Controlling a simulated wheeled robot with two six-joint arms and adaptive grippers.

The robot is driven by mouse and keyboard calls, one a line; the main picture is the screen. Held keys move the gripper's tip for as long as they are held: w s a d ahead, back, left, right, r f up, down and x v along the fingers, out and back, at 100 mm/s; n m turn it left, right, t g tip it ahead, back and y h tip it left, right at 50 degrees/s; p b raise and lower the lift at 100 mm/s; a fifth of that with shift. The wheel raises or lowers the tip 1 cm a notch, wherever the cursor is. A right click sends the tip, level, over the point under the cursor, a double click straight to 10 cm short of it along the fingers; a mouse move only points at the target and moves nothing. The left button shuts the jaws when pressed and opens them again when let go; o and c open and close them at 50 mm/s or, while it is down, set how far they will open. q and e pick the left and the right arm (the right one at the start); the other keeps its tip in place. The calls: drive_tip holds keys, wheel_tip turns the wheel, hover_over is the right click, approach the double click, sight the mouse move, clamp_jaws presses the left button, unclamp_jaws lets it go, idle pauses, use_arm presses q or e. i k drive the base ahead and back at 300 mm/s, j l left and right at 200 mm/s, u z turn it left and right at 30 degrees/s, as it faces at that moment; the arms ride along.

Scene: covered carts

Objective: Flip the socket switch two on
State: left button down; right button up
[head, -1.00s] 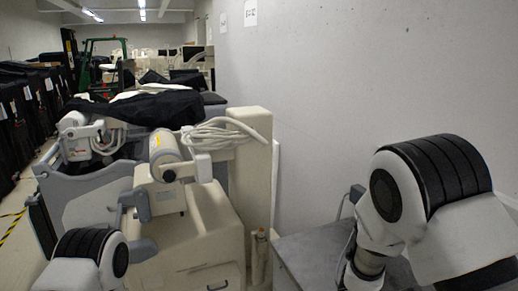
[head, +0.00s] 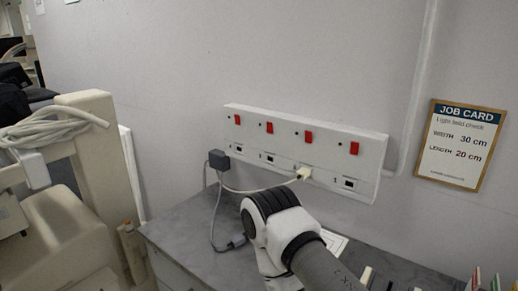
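A long white socket panel (head: 330,158) is fixed to the grey wall above a desk. It carries several red rocker switches in a row: the leftmost (head: 237,120), the second from left (head: 269,128), the third (head: 308,137) and the rightmost (head: 354,149). The socket labels are too small to read surely, so I cannot tell which switch is number two or which are on. A white plug (head: 304,173) sits below the third switch from left. One of my arms reaches in from the bottom, below the panel; no gripper fingers show.
A grey desk top (head: 185,228) lies under the panel. A dark grey adaptor (head: 218,159) and its cable are at the panel's left end. A job card (head: 461,145) hangs at right. A beige machine (head: 95,130) with coiled white cable stands at left.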

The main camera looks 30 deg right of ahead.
sight(309, 134)
drive_tip(key=z, duration=1.3)
drive_tip(key=j+u, duration=0.1)
drive_tip(key=j, duration=0.2)
